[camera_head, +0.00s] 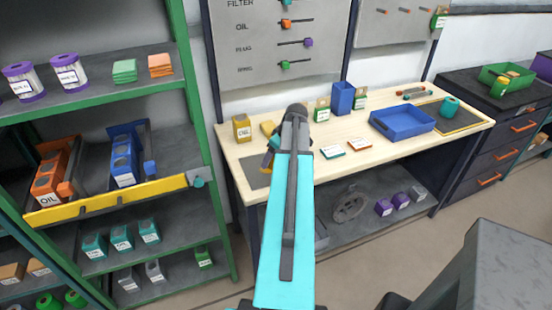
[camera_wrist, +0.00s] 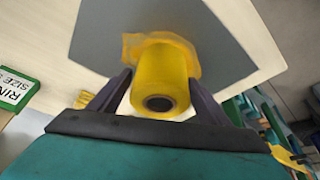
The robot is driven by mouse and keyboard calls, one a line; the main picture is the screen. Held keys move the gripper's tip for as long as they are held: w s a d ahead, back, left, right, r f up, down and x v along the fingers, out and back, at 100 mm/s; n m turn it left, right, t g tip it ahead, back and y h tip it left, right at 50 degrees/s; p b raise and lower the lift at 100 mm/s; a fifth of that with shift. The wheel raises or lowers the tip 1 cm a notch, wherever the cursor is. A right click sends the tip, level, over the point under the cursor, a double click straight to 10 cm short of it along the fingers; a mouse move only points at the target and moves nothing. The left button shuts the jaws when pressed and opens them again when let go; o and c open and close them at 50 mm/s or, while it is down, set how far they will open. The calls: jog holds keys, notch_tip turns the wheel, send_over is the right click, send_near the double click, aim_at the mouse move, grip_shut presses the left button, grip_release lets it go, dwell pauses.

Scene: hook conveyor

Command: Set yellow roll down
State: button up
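The yellow roll (camera_wrist: 160,90) shows in the wrist view with its dark, hollow core end facing the camera. My gripper (camera_wrist: 161,80) has a dark finger on each side of the roll, with the tips against its sides. Behind the roll is the grey mat (camera_wrist: 105,25) on the pale workbench; a ragged yellow patch spreads around the roll's far end. I cannot tell whether the roll touches the mat.
On the workbench (camera_head: 385,162) stand a yellow box (camera_head: 241,128), a blue tray (camera_head: 402,121), a tall blue bin (camera_head: 342,98) and small labelled cards (camera_head: 333,152). A green-framed shelf (camera_head: 188,130) with boxes and rolls stands at left. The bench front right of my arm is mostly clear.

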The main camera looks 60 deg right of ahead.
jog(key=c, duration=1.1)
jog(key=shift+r, duration=0.15)
jog(key=shift+r+b, duration=0.9)
jog(key=shift+r, duration=0.65)
jog(key=s+a+b, duration=0.1)
jog(key=s, duration=0.3)
jog(key=s+a+r+b, duration=0.1)
jog(key=s+a, duration=0.1)
jog(key=s, duration=0.3)
jog(key=s+a+b, duration=0.1)
jog(key=s+b, duration=0.1)
jog(key=s, duration=0.2)
jog(key=shift+s+a+r, duration=0.15)
jog(key=shift+s+a, duration=0.1)
jog(key=shift+s, duration=0.1)
jog(key=shift+s+a+r, duration=0.15)
jog(key=shift+s+a, duration=0.05)
jog(key=shift+s, duration=0.55)
